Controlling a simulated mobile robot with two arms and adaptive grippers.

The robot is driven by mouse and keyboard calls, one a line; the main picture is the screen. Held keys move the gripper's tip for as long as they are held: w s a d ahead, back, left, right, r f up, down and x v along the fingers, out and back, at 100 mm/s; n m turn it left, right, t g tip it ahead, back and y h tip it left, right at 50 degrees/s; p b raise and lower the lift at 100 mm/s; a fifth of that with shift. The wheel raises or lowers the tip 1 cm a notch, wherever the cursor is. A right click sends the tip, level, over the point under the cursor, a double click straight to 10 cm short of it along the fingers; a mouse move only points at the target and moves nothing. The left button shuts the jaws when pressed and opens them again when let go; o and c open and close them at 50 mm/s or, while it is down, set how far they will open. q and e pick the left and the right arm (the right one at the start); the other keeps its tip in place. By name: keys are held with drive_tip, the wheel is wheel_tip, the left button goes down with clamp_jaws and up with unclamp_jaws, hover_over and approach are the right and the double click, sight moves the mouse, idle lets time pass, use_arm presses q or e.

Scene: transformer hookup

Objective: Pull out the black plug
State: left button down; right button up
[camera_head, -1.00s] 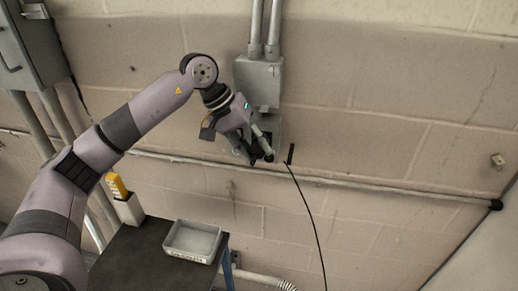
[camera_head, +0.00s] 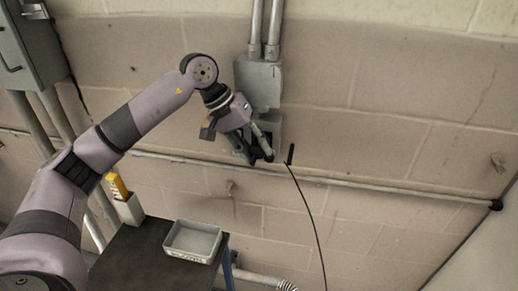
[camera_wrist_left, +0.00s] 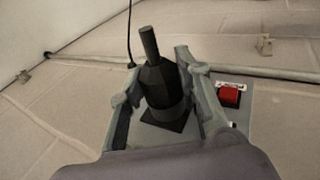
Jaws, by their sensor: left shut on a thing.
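The black plug (camera_wrist_left: 160,84) stands in the middle of the left wrist view, with a thick body and a narrower stem. Its base meets a black square socket (camera_wrist_left: 168,122) on a grey plate. My left gripper (camera_wrist_left: 160,90) has one finger on each side of the plug and is shut on it. In the head view the left gripper (camera_head: 257,158) is at the grey wall box (camera_head: 277,130) and hides most of the plug. A black cable (camera_head: 312,222) hangs down just right of it. My right gripper is not in view.
A red button (camera_wrist_left: 229,95) sits on the plate beside the right finger. A thin conduit (camera_head: 400,188) runs along the wall. A dark table (camera_head: 135,252) below holds a grey tray (camera_head: 193,241) and a yellow-topped item (camera_head: 117,187). The wall to the right is mostly clear.

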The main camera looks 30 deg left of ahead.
sight(253, 159)
use_arm(q)
drive_tip(key=shift+s+d+f+b, duration=0.1)
drive_tip(key=shift+s+d+b, duration=0.05)
drive_tip(key=shift+s+b, duration=0.15)
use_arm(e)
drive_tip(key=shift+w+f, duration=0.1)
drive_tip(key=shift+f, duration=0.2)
use_arm(q)
drive_tip(key=shift+s+d, duration=0.15)
drive_tip(key=shift+s, duration=0.35)
drive_tip(key=shift+s+b, duration=0.1)
drive_tip(key=shift+b, duration=0.25)
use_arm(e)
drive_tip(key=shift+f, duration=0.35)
use_arm(q)
drive_tip(key=shift+s, duration=0.15)
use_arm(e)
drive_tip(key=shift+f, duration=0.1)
use_arm(q)
drive_tip(key=shift+s+d+b, duration=0.15)
drive_tip(key=shift+s+b, duration=0.25)
drive_tip(key=shift+s, duration=0.05)
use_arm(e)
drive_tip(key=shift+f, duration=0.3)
use_arm(q)
drive_tip(key=shift+s, duration=0.15)
